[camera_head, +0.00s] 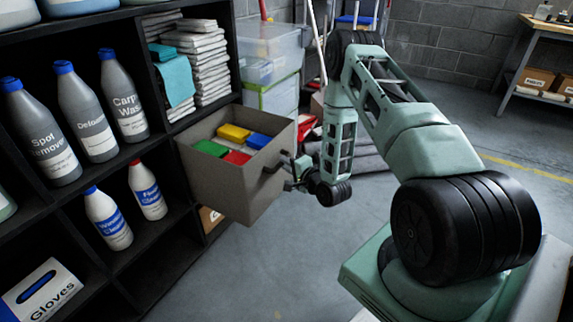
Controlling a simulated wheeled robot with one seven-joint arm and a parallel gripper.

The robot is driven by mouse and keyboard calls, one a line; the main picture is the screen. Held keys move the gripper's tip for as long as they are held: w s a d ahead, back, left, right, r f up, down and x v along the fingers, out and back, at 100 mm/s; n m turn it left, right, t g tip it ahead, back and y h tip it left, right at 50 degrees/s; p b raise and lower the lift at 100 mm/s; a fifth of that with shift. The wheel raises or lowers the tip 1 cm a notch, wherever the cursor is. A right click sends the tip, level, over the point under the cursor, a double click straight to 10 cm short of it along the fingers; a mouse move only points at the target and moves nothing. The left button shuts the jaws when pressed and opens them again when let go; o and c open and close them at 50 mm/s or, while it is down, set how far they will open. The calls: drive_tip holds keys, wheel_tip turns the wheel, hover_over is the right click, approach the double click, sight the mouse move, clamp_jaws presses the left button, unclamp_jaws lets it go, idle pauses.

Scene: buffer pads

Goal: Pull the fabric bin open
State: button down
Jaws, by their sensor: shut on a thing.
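The grey-brown fabric bin (226,188) juts well out of the black shelf's middle compartment. It looks roughly level, with its back end still at the shelf. Colored pads lie inside it: a yellow one (234,132), a blue one (258,141), a green one (211,148) and a red one (237,158). A dark handle (271,168) is on the bin's right-hand front face. My gripper (288,172) is at this handle and shut on it. The fingertips are small and partly hidden by the handle.
The black shelf (185,133) fills the left, with bottles such as Carp Wash (125,97), folded cloths (201,62) and a Gloves box (42,294). Clear plastic bins (272,60) stand behind the fabric bin. The floor (285,260) in front is clear.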

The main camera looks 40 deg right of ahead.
drive_tip(key=c, duration=1.4)
unclamp_jaws()
drive_tip(key=s+r+p, duration=0.1)
drive_tip(key=s, duration=0.4)
drive_tip(key=s+r+p, duration=0.1)
drive_tip(key=s, duration=0.5)
drive_tip(key=s+a+r+p, duration=0.1)
drive_tip(key=s, duration=0.5)
drive_tip(key=shift+s, duration=0.1)
